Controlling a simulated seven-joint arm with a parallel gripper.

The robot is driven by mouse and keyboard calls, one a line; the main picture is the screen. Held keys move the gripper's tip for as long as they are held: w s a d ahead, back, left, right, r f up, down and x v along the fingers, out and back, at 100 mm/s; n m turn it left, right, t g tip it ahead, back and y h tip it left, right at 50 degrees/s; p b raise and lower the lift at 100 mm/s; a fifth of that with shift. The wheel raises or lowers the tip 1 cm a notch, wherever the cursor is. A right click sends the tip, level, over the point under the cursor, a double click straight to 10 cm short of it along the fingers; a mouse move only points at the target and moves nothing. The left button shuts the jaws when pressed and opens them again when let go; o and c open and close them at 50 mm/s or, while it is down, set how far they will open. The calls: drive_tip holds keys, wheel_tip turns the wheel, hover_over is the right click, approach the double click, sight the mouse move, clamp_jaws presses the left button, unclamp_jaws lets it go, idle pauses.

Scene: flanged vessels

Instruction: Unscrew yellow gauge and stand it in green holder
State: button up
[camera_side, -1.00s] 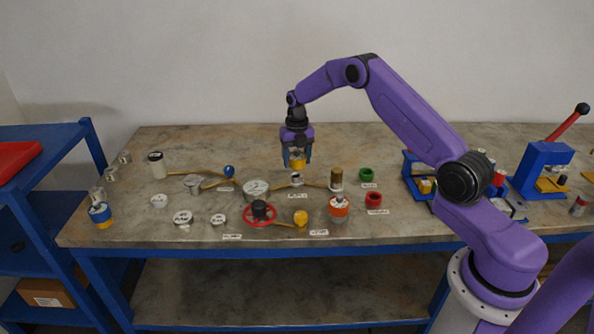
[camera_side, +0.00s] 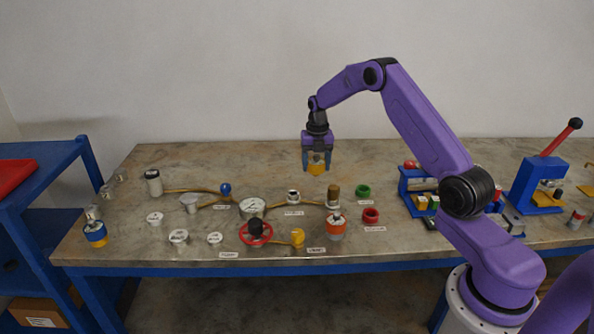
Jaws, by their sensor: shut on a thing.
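My gripper (camera_side: 316,167) is shut on the yellow gauge (camera_side: 316,169) and holds it in the air above the table. The gauge's lower part shows between the blue fingers; its dial is hidden. The pipe fitting (camera_side: 293,197) stands below and left of the gripper with nothing on top. The green holder (camera_side: 363,191) is an open ring on the table, to the right of and below the gripper, and looks empty.
A brown-topped post (camera_side: 333,194) stands between the fitting and the green holder. A red ring holder (camera_side: 371,215) lies in front of the green one. An orange-and-white vessel (camera_side: 336,228), a red handwheel (camera_side: 256,233) and a white dial gauge (camera_side: 252,207) are nearby. The table behind is clear.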

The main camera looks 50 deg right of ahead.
drive_tip(key=s+d+m, duration=0.6)
drive_tip(key=s+d, duration=0.5)
drive_tip(key=d, duration=0.1)
drive_tip(key=shift+s+d+f+m, duration=0.15)
drive_tip(key=shift+d+m, duration=0.05)
drive_tip(key=shift+m, duration=0.1)
drive_tip(key=shift+f, duration=2.5)
drive_tip(key=shift+f, duration=1.35)
drive_tip(key=o, duration=1.3)
drive_tip(key=shift+c, duration=0.2)
